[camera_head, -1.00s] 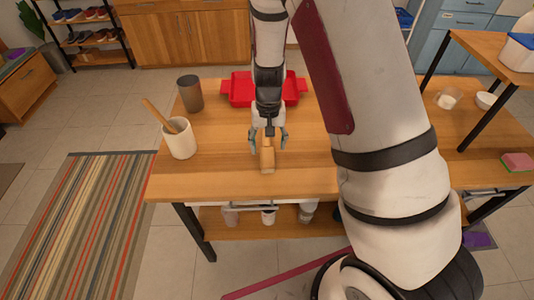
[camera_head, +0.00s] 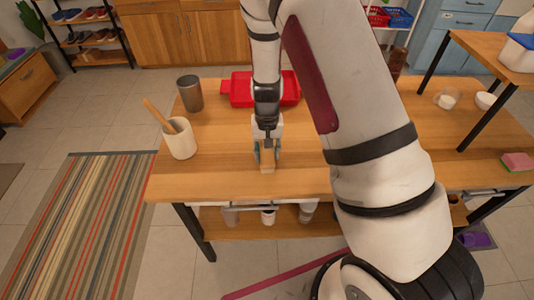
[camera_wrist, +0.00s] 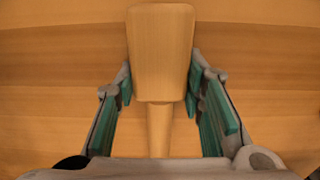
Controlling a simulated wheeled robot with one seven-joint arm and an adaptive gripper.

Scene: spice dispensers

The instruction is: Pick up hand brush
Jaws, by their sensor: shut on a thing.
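The hand brush (camera_head: 268,171) is a light wooden piece near the front middle of the wooden table. In the wrist view the brush (camera_wrist: 161,52) shows a broad block at the top, with a narrow handle running down toward my palm. My gripper (camera_head: 267,153) points down at it, and its teal-padded fingers (camera_wrist: 160,92) are closed in on both sides of it near where block and handle meet. My gripper hides part of the brush in the head view. I cannot tell whether the brush is clear of the tabletop.
A red tray (camera_head: 240,89) lies behind my gripper. A grey cup (camera_head: 190,94) and a cream pot with a wooden handle (camera_head: 181,140) stand to the left. A brown cylinder (camera_head: 397,63) stands at the back right. The tabletop (camera_head: 218,175) left of the brush is clear.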

